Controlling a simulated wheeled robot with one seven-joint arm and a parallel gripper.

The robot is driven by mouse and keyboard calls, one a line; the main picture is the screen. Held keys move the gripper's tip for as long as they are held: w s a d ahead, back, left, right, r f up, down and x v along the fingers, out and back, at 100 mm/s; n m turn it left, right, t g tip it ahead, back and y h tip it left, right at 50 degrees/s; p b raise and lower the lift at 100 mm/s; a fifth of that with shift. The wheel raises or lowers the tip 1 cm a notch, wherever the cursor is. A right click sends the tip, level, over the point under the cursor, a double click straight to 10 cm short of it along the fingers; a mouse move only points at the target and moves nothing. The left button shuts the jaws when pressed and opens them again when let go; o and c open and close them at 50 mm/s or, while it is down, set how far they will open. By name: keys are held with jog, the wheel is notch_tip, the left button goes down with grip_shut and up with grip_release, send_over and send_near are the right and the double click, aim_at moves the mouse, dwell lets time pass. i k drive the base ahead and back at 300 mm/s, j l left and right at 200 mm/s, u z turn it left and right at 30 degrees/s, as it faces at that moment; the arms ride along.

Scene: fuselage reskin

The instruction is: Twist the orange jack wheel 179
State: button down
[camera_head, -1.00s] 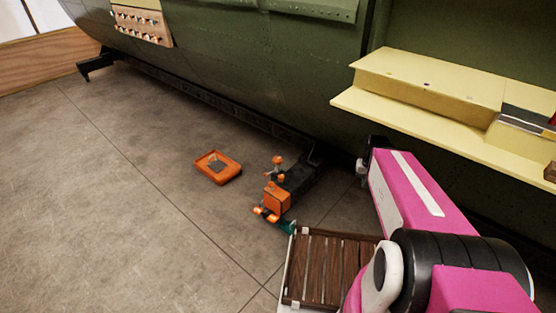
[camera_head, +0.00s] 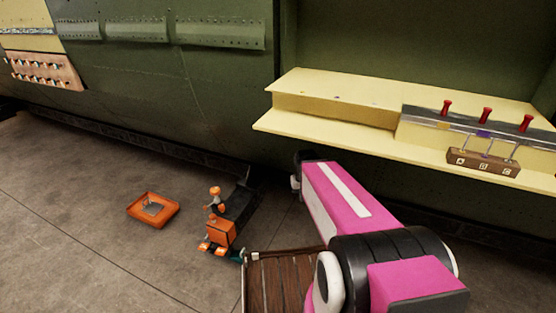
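A low dark jack (camera_head: 240,203) stands on the floor by the lower edge of the green fuselage, left of my pink arm. Orange parts sit at its left side: small rounded knobs (camera_head: 214,192) and, in front of them, a box-like orange piece (camera_head: 221,233). I cannot tell clearly which of these parts is the wheel, and no number is readable. My pink arm reaches forward from the lower right and ends at a dark joint right of the jack. My gripper is not visible, and no fingers show at the jack.
An orange tray (camera_head: 134,212) with a grey item lies on the floor left of the jack. A yellow ledge (camera_head: 320,122) juts from the fuselage above my arm, with red-handled tools (camera_head: 485,115) and a lettered block (camera_head: 484,161) at its right. Floor at left is free.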

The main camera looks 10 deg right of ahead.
aim_at(214, 190)
jog(key=i+j+u, duration=0.1)
jog(key=j+u, duration=0.2)
jog(key=i+j+u, duration=0.15)
jog(key=j+u, duration=0.15)
jog(key=i+j+u, duration=0.3)
jog(key=k, duration=0.1)
